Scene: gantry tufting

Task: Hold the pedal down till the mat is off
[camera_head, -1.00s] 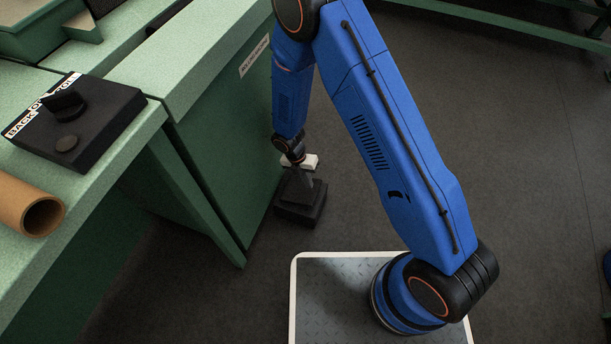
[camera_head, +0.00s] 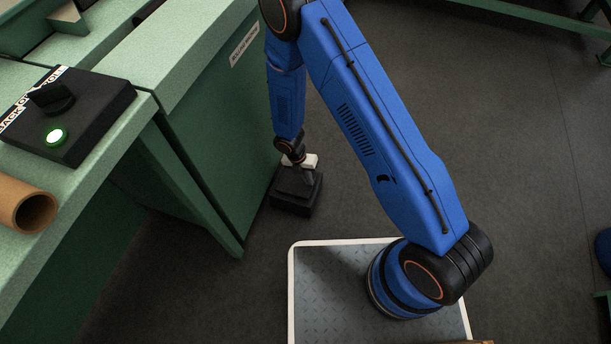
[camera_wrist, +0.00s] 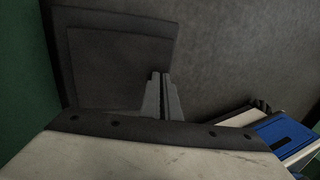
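The pedal (camera_head: 291,200) is a black, box-like foot pedal on the dark floor beside the green cabinet. My gripper (camera_head: 309,180) points down onto its top and appears to touch it. In the wrist view the pedal (camera_wrist: 110,55) is a dark flat plate, and the two grey fingers of my gripper (camera_wrist: 161,76) are together with nothing between them. No mat can be made out in these views.
A brown cardboard tube (camera_head: 25,205) lies on the bench's near edge. The green cabinet (camera_head: 215,130) stands close to the left of the pedal. Floor to the right of my arm is open. A green frame bar (camera_head: 540,20) crosses at the back right.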

